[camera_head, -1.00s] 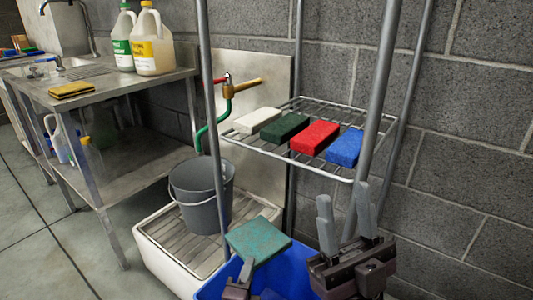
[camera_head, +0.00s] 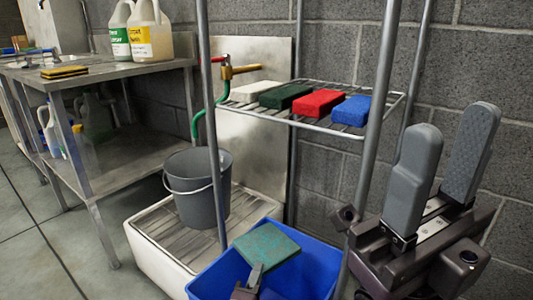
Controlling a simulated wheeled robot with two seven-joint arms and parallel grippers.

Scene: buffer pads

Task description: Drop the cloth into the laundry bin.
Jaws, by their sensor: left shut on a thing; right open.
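A teal cloth (camera_head: 267,245), flat and square, is held by my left gripper (camera_head: 257,274) at the bottom middle of the head view. The gripper is shut on the cloth's near edge, and only part of it shows. The cloth is over the opening of a blue bin (camera_head: 318,268), which I take as the laundry bin. I cannot tell how high above the bin the cloth is. My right gripper (camera_head: 442,165) is open and empty at the right, its two grey fingers pointing up.
A wire shelf (camera_head: 335,128) holds white, green, red and blue pads (camera_head: 318,103). Its metal posts (camera_head: 214,150) rise around the bin. A grey bucket (camera_head: 200,190) stands in a white floor basin (camera_head: 160,245). A steel table (camera_head: 110,69) with jugs and a yellow sponge is at left.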

